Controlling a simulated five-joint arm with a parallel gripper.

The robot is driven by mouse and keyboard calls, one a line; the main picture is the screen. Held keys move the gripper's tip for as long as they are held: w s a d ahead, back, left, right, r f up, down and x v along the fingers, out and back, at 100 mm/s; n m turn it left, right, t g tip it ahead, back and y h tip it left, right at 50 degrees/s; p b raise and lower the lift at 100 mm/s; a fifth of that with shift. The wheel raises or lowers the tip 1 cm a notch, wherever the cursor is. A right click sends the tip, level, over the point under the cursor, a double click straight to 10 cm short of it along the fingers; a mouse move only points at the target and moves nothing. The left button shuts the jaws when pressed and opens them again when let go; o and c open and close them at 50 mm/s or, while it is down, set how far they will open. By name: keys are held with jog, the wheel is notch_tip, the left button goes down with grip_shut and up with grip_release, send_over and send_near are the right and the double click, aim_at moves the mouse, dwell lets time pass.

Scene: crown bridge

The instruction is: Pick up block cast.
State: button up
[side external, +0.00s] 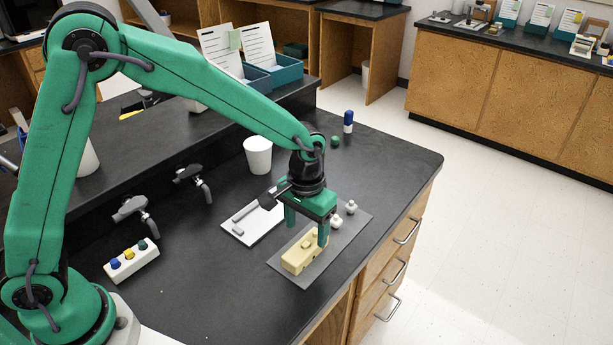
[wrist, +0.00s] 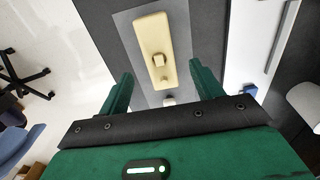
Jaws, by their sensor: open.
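The block cast, a pale yellow block with a small raised tooth-like stub on top (side external: 298,258), lies on a grey mat (side external: 338,254) near the counter's front edge. My gripper (side external: 307,231) points down above the mat, by the far end of the block. In the wrist view the block (wrist: 154,38) runs ahead between the lines of the two fingers. My gripper (wrist: 161,75) is open there, with one green finger on each side and a gap to the block. Nothing is held. The exact height of the fingertips over the mat is hard to tell.
Small white pieces (side external: 337,222) stand on the mat behind the gripper. A white tray (side external: 256,224) with a grey tool lies to the left.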

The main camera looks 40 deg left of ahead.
aim_at(306, 245)
jog(key=shift+f, duration=0.25)
jog(key=shift+f, duration=2.55)
jog(key=c, duration=1.2)
jog(key=shift+r, duration=0.2)
